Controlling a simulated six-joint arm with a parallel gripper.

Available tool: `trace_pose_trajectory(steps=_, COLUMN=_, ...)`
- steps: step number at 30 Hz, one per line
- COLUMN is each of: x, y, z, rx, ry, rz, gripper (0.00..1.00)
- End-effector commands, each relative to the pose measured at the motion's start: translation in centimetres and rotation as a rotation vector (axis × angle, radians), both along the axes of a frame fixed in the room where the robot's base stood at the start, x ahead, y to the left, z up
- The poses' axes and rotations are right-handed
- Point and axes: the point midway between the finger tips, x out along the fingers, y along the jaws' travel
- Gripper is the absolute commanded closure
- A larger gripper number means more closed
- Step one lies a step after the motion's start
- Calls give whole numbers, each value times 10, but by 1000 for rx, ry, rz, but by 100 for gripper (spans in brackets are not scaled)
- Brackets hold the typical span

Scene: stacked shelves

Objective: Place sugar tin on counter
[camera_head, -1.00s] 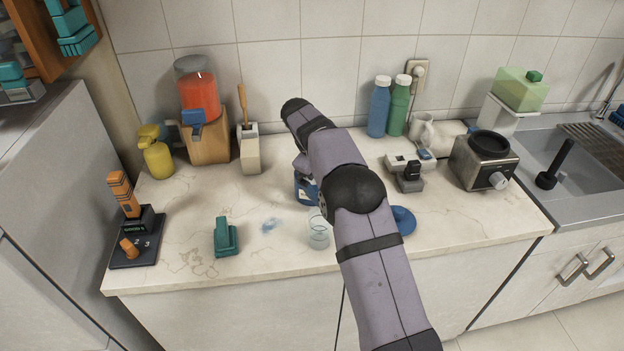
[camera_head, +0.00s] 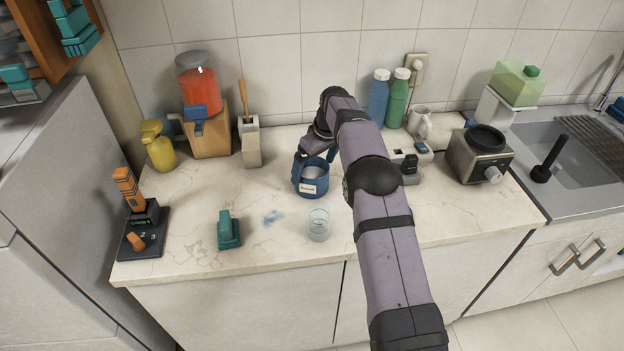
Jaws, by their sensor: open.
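The sugar tin (camera_head: 308,188) is a blue, open-topped tin with a pale label on its front and white contents. It stands upright on the counter (camera_head: 190,230), just left of my forearm. My gripper (camera_head: 314,157) is open at the back of the tin's rim, with one finger at its left and a blue-tipped part at its right. I cannot tell whether the fingers touch the tin.
A clear glass (camera_head: 319,225) stands close in front of the tin. A teal block-like item (camera_head: 229,230) is to the left, past a blue smudge. A grey appliance (camera_head: 480,155) and bottles (camera_head: 397,99) stand right and behind.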

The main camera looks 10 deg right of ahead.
Motion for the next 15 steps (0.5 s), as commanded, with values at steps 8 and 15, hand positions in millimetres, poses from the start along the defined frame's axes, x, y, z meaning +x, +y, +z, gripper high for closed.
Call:
trace_pose_trajectory(steps=8, x=2, y=4, z=-9, rx=0, ry=3, rz=2, gripper=0)
trace_pose_trajectory(steps=15, x=9, y=10, z=-33, rx=0, ry=2, rz=0, gripper=0)
